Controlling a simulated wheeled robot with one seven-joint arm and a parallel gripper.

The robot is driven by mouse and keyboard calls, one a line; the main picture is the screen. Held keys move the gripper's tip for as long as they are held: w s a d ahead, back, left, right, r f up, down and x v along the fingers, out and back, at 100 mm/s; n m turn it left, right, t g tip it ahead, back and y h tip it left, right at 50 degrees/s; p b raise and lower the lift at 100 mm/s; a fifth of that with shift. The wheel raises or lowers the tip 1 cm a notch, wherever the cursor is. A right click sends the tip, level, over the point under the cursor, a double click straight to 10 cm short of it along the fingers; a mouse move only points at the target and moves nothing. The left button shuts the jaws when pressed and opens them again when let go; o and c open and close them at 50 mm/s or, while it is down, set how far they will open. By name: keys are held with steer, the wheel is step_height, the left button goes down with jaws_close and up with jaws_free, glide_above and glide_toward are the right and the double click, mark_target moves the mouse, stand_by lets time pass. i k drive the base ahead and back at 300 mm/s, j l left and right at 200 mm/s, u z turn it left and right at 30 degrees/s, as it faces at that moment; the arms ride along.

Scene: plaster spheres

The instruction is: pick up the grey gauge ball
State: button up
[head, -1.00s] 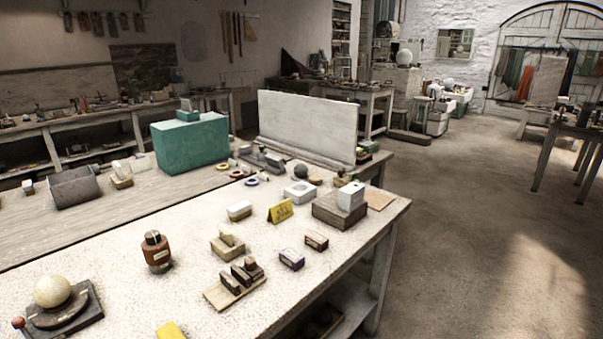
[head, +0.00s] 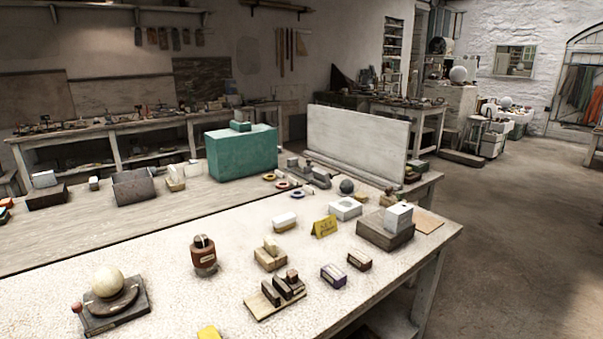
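A small dark grey ball (head: 347,187), which looks like the grey gauge ball, sits toward the far side of the white-topped workbench (head: 150,305). It is just behind a low white box (head: 345,209) and in front of the upright pale board (head: 358,140). I cannot tell what it rests on. A larger cream ball (head: 107,281) sits on a dark round stand at the near left. My gripper does not show in the head view.
A yellow sign (head: 324,227), a white box on a brown block (head: 385,235) and small blocks stand between the bench's near edge and the grey ball. A green box (head: 241,152) stands behind left. Open floor (head: 530,240) lies to the right.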

mark_target(347, 186)
steer(key=i+l, duration=1.45)
steer(key=l+u, duration=0.05)
